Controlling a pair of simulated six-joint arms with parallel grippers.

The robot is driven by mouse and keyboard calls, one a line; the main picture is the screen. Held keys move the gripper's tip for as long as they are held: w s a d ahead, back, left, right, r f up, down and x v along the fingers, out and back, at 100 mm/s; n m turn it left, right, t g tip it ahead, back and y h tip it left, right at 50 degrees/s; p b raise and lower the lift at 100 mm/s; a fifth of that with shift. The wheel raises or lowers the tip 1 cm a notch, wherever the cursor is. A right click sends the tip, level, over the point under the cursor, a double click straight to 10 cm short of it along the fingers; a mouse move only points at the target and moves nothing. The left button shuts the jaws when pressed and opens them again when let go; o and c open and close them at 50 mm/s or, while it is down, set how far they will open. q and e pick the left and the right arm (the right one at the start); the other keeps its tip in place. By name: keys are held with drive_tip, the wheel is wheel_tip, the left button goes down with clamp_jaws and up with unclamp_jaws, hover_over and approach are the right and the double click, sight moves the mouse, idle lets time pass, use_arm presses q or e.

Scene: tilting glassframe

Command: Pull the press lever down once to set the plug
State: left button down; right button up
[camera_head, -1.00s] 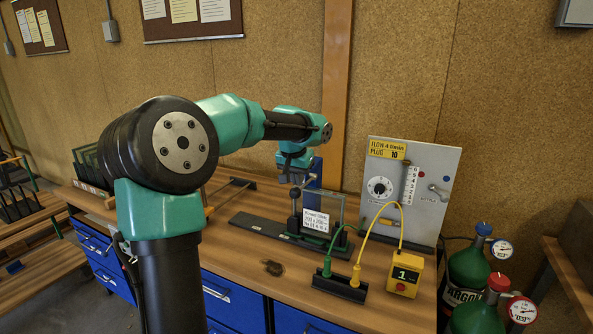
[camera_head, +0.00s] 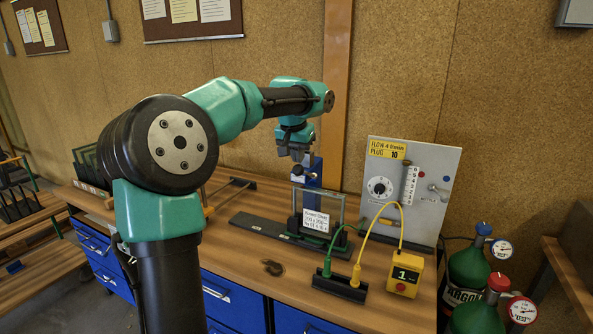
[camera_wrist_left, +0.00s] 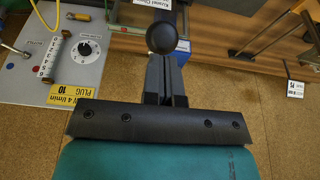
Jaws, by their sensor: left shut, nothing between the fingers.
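The press lever's round black knob (camera_head: 297,170) stands in front of the blue press column (camera_head: 312,186). The knob also shows in the left wrist view (camera_wrist_left: 162,37), just beyond the fingertips. My left gripper (camera_head: 296,155) is shut and empty, right above the knob. In the left wrist view its fingers (camera_wrist_left: 166,72) are together behind the knob; I cannot tell whether they touch it. The glass frame (camera_head: 337,208) stands upright at the press with a white label card (camera_head: 316,218) in front. The plug cannot be made out. My right gripper is out of view.
A grey panel (camera_head: 428,200) with a dial and flow scale stands right of the press. A yellow box (camera_head: 405,272) and a dark block (camera_head: 339,286) with green and yellow cables sit in front. A small dark piece (camera_head: 272,267) lies on the bench (camera_head: 235,237).

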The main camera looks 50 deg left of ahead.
use_arm(q)
drive_tip(key=shift+r, duration=1.55)
drive_tip(key=shift+f, duration=0.1)
